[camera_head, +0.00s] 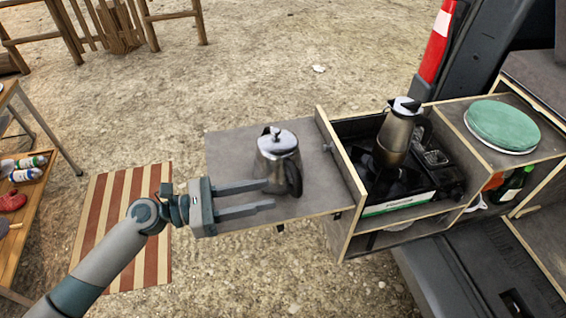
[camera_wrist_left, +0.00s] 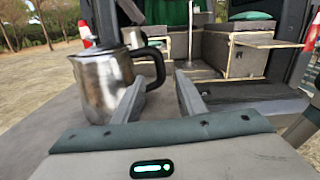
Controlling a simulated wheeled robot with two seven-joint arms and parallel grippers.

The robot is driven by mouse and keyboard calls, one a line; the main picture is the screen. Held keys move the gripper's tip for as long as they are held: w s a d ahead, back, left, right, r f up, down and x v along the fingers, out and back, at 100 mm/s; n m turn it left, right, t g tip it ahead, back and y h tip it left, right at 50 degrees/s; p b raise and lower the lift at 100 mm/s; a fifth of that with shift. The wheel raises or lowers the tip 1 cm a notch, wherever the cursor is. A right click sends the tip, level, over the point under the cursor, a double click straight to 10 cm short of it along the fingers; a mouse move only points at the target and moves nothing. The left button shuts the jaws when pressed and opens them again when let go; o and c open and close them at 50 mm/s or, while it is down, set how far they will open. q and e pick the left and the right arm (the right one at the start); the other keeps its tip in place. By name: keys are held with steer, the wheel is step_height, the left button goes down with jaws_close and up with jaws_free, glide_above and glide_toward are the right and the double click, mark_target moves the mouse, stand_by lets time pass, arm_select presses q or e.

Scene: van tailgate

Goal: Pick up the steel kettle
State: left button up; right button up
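The steel kettle (camera_head: 277,160) stands upright on the grey fold-out tabletop (camera_head: 230,148), its black handle toward the front right. My left gripper (camera_head: 268,196) is open, its two fingers pointing right, just in front of the kettle. In the left wrist view the kettle (camera_wrist_left: 105,85) is at the left and its black handle (camera_wrist_left: 150,65) reaches over beyond the fingertips. The fingers (camera_wrist_left: 160,90) have a gap between them with nothing clearly held. I cannot tell whether a finger touches the kettle. My right gripper is not in view.
A moka-style metal pot (camera_head: 397,135) stands on the stove in the open drawer (camera_head: 345,165) to the right. A green round cushion-like item (camera_head: 502,125) lies on the cabinet top. A low wooden shelf (camera_head: 28,225) is at the left. Tabletop behind the kettle is clear.

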mark_target(298, 188)
arm_select(q)
steer(key=x, duration=0.1)
steer(key=p+x, duration=0.1)
steer(key=shift+w+d+r, duration=0.15)
steer(key=shift+d+r, duration=0.05)
steer(key=shift+d, duration=0.15)
steer(key=shift+w+d+f, duration=0.15)
steer(key=shift+d+f, duration=0.1)
steer(key=shift+d, duration=0.3)
steer(key=shift+d+r, duration=0.1)
steer(key=shift+w+d+p, duration=0.15)
steer(key=shift+d+p, duration=0.1)
steer(key=shift+p, duration=0.2)
steer(key=p+x, duration=0.2)
steer(key=x, duration=0.1)
steer(key=shift+d, duration=0.4)
steer(key=shift+w+d, duration=0.15)
steer(key=shift+d, duration=0.2)
